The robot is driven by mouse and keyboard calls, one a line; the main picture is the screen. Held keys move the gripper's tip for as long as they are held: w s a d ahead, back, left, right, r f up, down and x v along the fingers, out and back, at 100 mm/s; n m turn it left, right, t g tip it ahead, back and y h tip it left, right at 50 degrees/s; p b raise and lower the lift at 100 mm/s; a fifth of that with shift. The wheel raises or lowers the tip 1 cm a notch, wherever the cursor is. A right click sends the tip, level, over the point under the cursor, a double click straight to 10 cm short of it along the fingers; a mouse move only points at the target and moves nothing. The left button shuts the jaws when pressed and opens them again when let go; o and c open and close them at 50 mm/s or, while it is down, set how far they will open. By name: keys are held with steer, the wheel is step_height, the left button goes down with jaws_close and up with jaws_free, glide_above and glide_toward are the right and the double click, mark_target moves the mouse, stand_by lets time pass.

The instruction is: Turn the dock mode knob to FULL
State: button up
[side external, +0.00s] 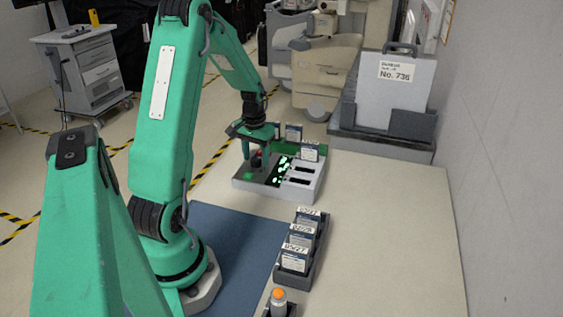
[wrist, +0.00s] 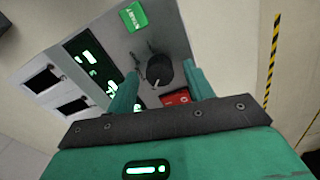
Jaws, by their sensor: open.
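The grey dock (side external: 308,192) stands on the table under my gripper (side external: 256,160). In the wrist view its panel (wrist: 185,45) carries the round black mode knob (wrist: 158,70), with a light pointer mark towards the bottom of the picture. Small markings beside the knob are too small to read. My gripper (wrist: 161,72) is open, with one finger on each side of the knob; I cannot tell whether either touches it. In the side view the gripper largely hides the knob.
The dock also has a green START button (wrist: 133,16), a red button (wrist: 175,98), a lit green display (wrist: 93,62) and dark slots (wrist: 41,79). A rack of labelled packs (side external: 295,262) and an orange-topped button (side external: 279,295) stand nearer. The table's right side is clear.

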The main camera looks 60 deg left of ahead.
mark_target(257, 159)
steer(key=shift+r, duration=3.95)
steer(key=shift+d+r, duration=0.15)
steer(key=shift+d, duration=0.1)
steer(key=d+r+m+t+y, duration=0.1)
steer(key=d+r+m, duration=0.1)
steer(key=d+r, duration=0.4)
steer(key=d+r+m+t, duration=0.1)
steer(key=d+r, duration=0.2)
steer(key=d, duration=0.6)
steer(key=s+d+r+m+t, duration=0.1)
steer(key=s+d+m, duration=0.1)
steer(key=s+d, duration=0.2)
steer(key=s+d+r+m+t+h, duration=0.1)
steer(key=s+d, duration=0.3)
steer(key=d, duration=0.5)
steer(key=shift+r+m+t, duration=0.4)
steer(key=shift+r+t, duration=0.1)
steer(key=shift+t, duration=0.3)
